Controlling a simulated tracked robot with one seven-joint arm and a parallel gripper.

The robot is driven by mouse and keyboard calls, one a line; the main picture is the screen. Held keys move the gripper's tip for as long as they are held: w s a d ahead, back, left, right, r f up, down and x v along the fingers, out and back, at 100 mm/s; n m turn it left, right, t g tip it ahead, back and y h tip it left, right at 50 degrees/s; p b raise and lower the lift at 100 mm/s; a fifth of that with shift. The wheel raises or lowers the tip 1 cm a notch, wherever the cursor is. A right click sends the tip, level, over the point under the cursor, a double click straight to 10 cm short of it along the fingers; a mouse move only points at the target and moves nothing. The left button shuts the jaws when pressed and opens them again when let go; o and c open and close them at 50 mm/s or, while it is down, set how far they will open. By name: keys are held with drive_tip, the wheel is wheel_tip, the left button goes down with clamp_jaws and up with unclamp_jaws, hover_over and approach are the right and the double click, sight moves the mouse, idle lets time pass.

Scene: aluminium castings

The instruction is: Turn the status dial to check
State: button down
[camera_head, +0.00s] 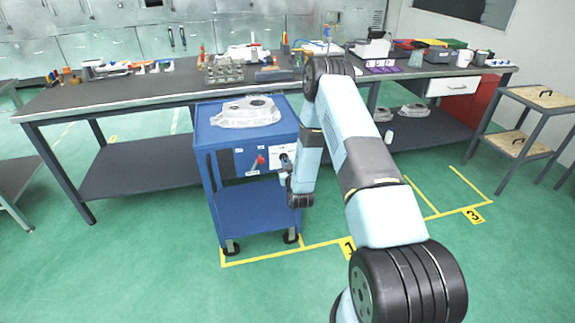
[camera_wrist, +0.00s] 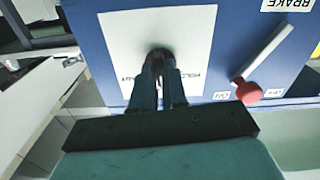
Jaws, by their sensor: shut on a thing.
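The status dial (camera_wrist: 160,55) is a dark knob on a white plate (camera_wrist: 198,22) on the side of the blue trolley (camera_head: 245,205). My gripper (camera_wrist: 161,72) is shut on the dial, with one finger on each side of it. In the head view my gripper (camera_head: 284,160) reaches the right part of the trolley's side panel and hides the dial. In the wrist view an upside-down label like HOLD is right of the dial, and a partly covered label is left of it. I cannot make out a check label or the dial's pointer.
A brake lever with a red knob (camera_wrist: 249,92) sits close to the right of my gripper in the wrist view. A casting (camera_head: 247,112) lies on the trolley top. A long workbench (camera_head: 130,92) stands behind. Green floor in front is clear.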

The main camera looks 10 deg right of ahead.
drive_tip(key=shift+a+f+m, duration=0.1)
drive_tip(key=shift+f+m, duration=0.05)
drive_tip(key=shift+m, duration=0.45)
drive_tip(key=c, duration=1.2)
unclamp_jaws()
drive_tip(key=shift+o, duration=0.2)
drive_tip(key=s, duration=1.3)
drive_tip(key=shift+s, duration=0.4)
